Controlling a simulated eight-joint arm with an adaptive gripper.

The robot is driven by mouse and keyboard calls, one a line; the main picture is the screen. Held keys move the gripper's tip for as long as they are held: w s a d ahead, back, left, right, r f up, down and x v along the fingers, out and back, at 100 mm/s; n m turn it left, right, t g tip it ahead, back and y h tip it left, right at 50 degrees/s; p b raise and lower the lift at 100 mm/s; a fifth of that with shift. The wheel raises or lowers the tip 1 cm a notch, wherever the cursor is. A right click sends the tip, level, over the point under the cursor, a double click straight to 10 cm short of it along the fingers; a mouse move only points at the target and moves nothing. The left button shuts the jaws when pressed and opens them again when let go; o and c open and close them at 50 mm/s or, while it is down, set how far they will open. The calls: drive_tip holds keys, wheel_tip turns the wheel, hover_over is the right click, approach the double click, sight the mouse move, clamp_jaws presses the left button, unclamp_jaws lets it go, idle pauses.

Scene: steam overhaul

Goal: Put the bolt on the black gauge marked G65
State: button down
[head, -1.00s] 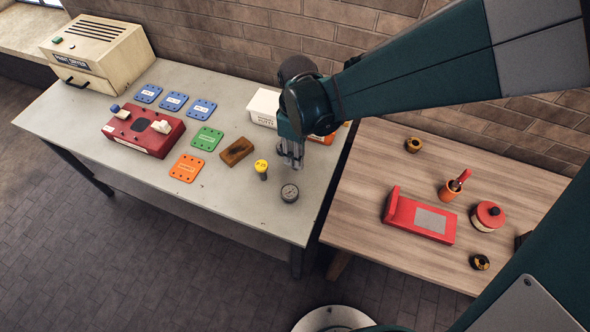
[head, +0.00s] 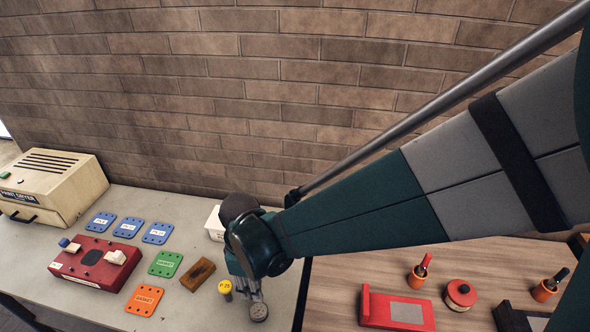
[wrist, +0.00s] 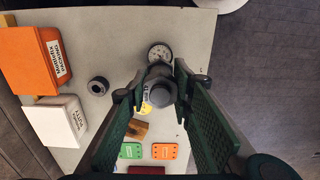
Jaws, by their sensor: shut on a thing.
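My gripper (wrist: 157,90) is shut on a grey, round-ended part, apparently the bolt (wrist: 160,91), seen end-on between the fingers in the wrist view. In the head view, my gripper (head: 250,292) hangs over the table close to the round gauge (head: 259,312). The gauge (wrist: 159,52) shows a pale dial with a dark rim in the wrist view, just beyond the held part, which partly hides its lower side. I cannot read G65 on it. I cannot tell whether the held part touches the gauge. A yellow-topped piece (head: 225,287) stands left of the gauge.
A brown block (head: 197,274), green plate (head: 165,264), orange plate (head: 144,300) and red box (head: 92,268) lie to the left. A black ring (wrist: 98,86), white box (wrist: 56,121) and orange box (wrist: 36,61) are in the wrist view.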

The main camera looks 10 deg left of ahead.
drive_tip(key=shift+f, duration=2.65)
drive_tip(key=shift+f, duration=0.1)
drive_tip(key=shift+f+b, duration=0.35)
drive_tip(key=shift+f, duration=1.65)
drive_tip(key=shift+f, duration=0.15)
drive_tip(key=c, duration=2)
unclamp_jaws()
drive_tip(key=shift+c, duration=0.2)
drive_tip(key=shift+r, duration=0.2)
drive_tip(key=shift+r+p, duration=0.5)
drive_tip(key=shift+r, duration=5.5)
drive_tip(key=shift+d, duration=0.1)
